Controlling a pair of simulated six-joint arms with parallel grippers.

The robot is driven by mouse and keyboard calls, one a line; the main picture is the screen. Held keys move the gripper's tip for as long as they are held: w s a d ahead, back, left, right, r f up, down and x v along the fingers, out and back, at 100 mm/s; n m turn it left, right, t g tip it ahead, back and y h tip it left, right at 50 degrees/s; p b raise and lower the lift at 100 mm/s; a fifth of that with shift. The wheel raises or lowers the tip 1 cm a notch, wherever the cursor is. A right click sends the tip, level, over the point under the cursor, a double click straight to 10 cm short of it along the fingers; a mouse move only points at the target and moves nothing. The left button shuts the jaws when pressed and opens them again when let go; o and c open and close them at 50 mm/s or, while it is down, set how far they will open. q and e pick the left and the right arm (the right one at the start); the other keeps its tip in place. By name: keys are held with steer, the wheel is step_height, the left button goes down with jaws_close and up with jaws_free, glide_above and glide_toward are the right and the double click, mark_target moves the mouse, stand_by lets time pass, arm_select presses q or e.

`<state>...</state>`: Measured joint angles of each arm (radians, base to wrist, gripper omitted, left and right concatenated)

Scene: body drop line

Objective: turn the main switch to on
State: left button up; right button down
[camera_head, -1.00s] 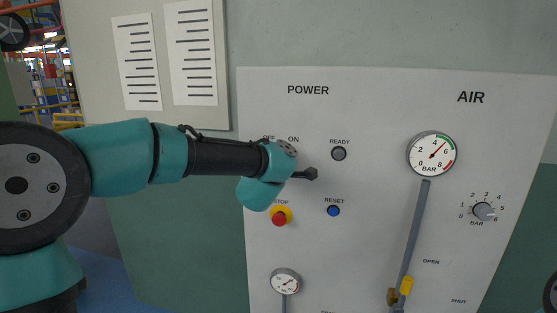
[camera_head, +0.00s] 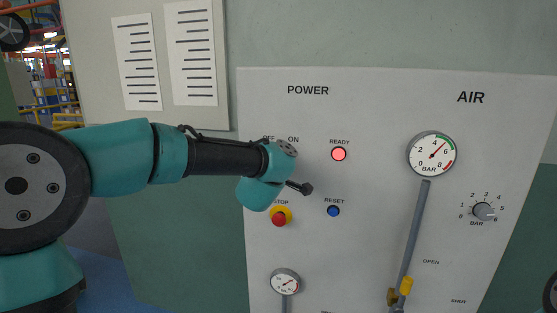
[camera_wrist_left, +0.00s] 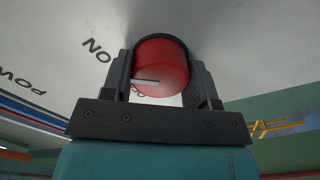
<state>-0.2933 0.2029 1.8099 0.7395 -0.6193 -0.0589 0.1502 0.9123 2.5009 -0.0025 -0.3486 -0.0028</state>
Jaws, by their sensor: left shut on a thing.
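The main switch (camera_wrist_left: 163,62) is a red round knob with a white mark, seen in the left wrist view on the pale panel. My left gripper (camera_wrist_left: 162,80) is shut on it, one dark finger on each side. The ON label (camera_wrist_left: 95,48) shows beside the knob; the OFF label is partly covered. In the head view the ON label (camera_head: 293,139) shows just above my left wrist, which hides the knob and fingertips. The READY lamp (camera_head: 339,154) glows red. My right gripper is not in view.
Just below my wrist is the red stop button (camera_head: 279,219) on its yellow base. The blue RESET button (camera_head: 333,211) is to its right. A large gauge (camera_head: 432,154), a pressure knob (camera_head: 484,211) and a yellow valve handle (camera_head: 406,286) are farther right.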

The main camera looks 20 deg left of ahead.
arm_select(q)
steer(key=o, duration=0.9)
steer(key=shift+o, duration=0.2)
steer(key=s+d, duration=0.2)
steer(key=s, duration=1.5)
steer(key=shift+s, duration=0.15)
